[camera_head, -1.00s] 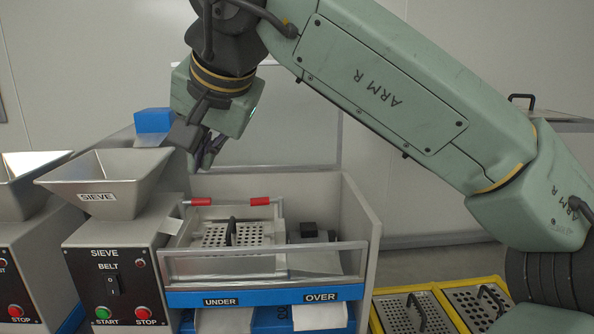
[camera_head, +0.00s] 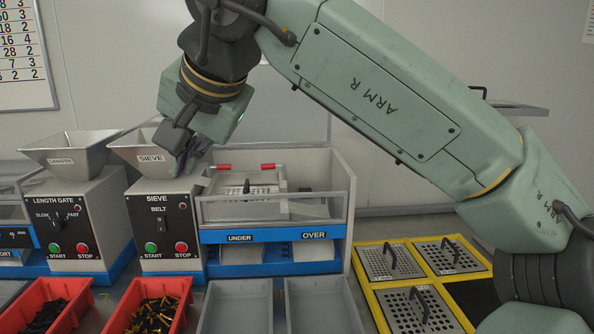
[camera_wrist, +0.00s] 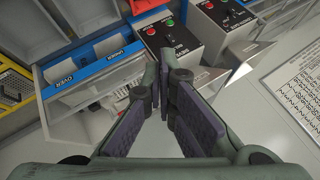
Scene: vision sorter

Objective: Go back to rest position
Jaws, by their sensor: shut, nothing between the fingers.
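My gripper (camera_head: 190,160) is shut and empty. In the head view it hangs from my green arm, in front of or above the right side of the SIEVE hopper (camera_head: 137,150); I cannot tell the exact gap. In the wrist view the gripper's fingers (camera_wrist: 165,70) meet at their tips, with the purple pads angled apart behind. The sieve machine (camera_head: 240,208), with red-ended handles and UNDER and OVER labels, stands just right of the gripper. Its blue labelled edge (camera_wrist: 90,67) shows at upper left in the wrist view.
The LENGTH GATE unit (camera_head: 70,225) stands at left. Red bins hold black pieces (camera_head: 50,314) and brass-coloured pieces (camera_head: 152,315). Grey trays (camera_head: 237,305) lie in front of the sieve. A yellow rack (camera_head: 375,288) with perforated plates (camera_head: 390,262) is at right. A wall chart (camera_head: 22,55) hangs upper left.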

